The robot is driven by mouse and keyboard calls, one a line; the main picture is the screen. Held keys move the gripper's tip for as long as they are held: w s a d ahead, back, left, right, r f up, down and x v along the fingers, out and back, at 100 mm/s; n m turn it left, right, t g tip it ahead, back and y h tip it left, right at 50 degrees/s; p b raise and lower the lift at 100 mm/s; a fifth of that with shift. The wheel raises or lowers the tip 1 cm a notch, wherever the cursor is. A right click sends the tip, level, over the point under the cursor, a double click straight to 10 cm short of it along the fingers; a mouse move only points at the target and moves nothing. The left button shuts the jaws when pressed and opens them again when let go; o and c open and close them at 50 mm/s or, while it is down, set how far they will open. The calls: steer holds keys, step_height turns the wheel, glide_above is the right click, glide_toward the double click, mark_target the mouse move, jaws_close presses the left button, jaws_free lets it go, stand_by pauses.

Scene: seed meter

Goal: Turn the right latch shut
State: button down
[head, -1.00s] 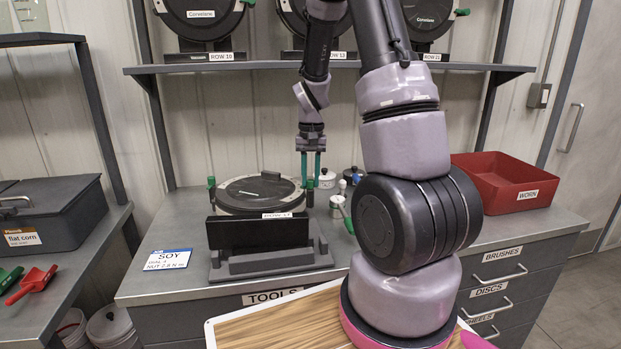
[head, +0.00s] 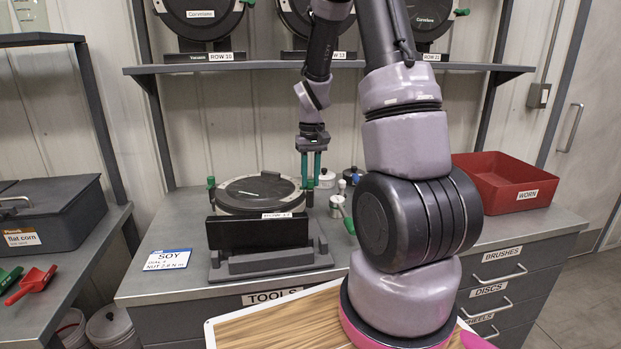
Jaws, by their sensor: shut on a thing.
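The seed meter (head: 258,193) is a round black disc housing that lies in a black stand on the grey workbench. A green latch (head: 211,183) stands upright at its left edge. My gripper (head: 310,182) points straight down at the meter's right edge, its two teal fingers close together. The fingers are shut on the right latch, which is mostly hidden between and behind them; a little green shows at the fingertips. I cannot tell how far the latch is turned.
Small lidded pots (head: 327,179) stand just right of my gripper. A red bin (head: 506,181) labelled WORN is at the bench's right. A SOY card (head: 168,260) lies at the left. A shelf (head: 250,67) with more meters spans above. My arm blocks part of the bench.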

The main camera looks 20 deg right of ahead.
steer(key=c, duration=0.7)
jaws_free()
steer(key=r, duration=1)
steer(key=shift+w+d+r, duration=0.1)
steer(key=shift+d+r, duration=0.1)
steer(key=shift+r, duration=0.2)
steer(key=s+a+r+m+t, duration=0.1)
steer(key=s+a+r+t, duration=0.1)
steer(key=s+r, duration=0.3)
steer(key=s+a+r+m+t+y, duration=0.1)
steer(key=s+a+r+t, duration=0.2)
steer(key=s+r, duration=0.3)
steer(key=s+a+r+m+t, duration=0.1)
steer(key=s+a+r+t, duration=0.1)
steer(key=s+r, duration=0.3)
steer(key=shift+s+a+r+y, duration=0.1)
steer(key=shift+s+a, duration=0.2)
steer(key=shift+s, duration=0.3)
steer(key=shift+s+a+r+y, duration=0.1)
steer(key=shift+s+a, duration=0.15)
steer(key=shift+s, duration=0.3)
steer(key=shift+s+a+r+y, duration=0.1)
steer(key=shift+s+a, duration=0.2)
steer(key=shift+s, duration=0.3)
